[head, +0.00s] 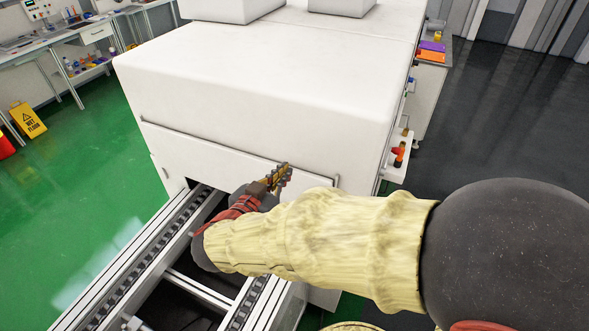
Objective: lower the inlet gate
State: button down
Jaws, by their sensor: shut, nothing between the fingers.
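The inlet gate looks to be the flat white panel (202,152) on the near face of the big white machine, with a thin dark bar along its top edge. It sits above the conveyor (142,265), with a dark opening under its left part. My gripper (284,174) is in front of the panel's right part, near the bar. Its fingers are together and empty. I cannot tell whether they touch the panel or the bar. My arm hides the panel's lower right part and the opening behind it.
The white machine housing (250,95) fills the middle. An orange-red handle (399,155) is on its right side. The conveyor's side rails run toward the near left.

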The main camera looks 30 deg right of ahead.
jog(key=b, duration=0.3)
send_over(304, 163)
jog(key=s+a, duration=0.3)
jog(key=a, duration=0.1)
jog(key=shift+w+d+f, duration=0.1)
jog(key=shift+w+f, duration=0.05)
jog(key=shift+f, duration=0.5)
jog(key=shift+w+d+f, duration=0.1)
jog(key=shift+f, duration=0.5)
jog(key=f, duration=0.2)
jog(key=f+b, duration=0.1)
jog(key=shift+w+d, duration=0.2)
jog(key=shift+w, duration=0.05)
jog(key=shift+f, duration=0.5)
